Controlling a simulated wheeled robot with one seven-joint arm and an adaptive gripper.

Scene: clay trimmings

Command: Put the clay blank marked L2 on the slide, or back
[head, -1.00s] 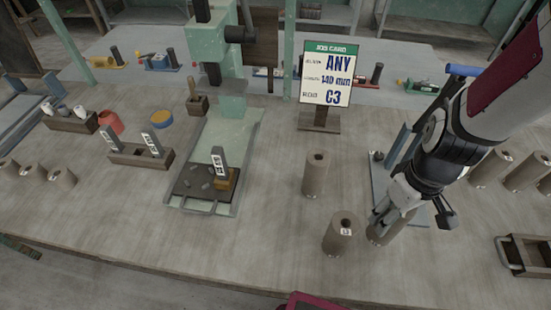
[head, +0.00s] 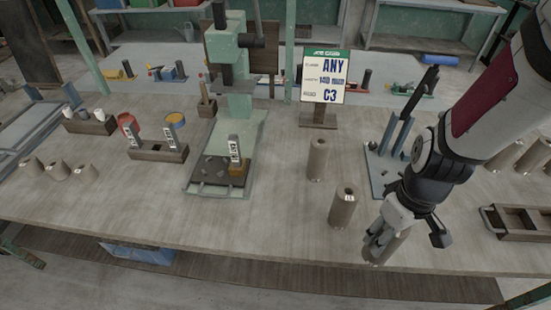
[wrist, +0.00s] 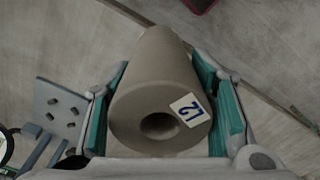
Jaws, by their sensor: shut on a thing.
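My gripper (head: 376,240) is shut on a grey-brown clay blank near the bench's front edge. In the wrist view, teal pads lie on both sides of this clay blank (wrist: 150,85), whose white label reads L2 and whose end has a round hole. In the head view the held blank (head: 389,250) is partly hidden by the fingers. I cannot tell whether it touches the bench. A green machine (head: 230,90) stands left of centre. Its bed (head: 198,185) carries a dark plate (head: 212,172) and an upright labelled piece (head: 235,150). I cannot tell which part is the slide.
Two clay blanks (head: 343,208) (head: 318,160) stand left of my gripper. A blue-grey plate with uprights (head: 378,180) is behind it. A job card (head: 324,78) reads ANY, 140 mm, C3. A dark tray (head: 520,222) lies right. Bench between the machine bed and the blanks is clear.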

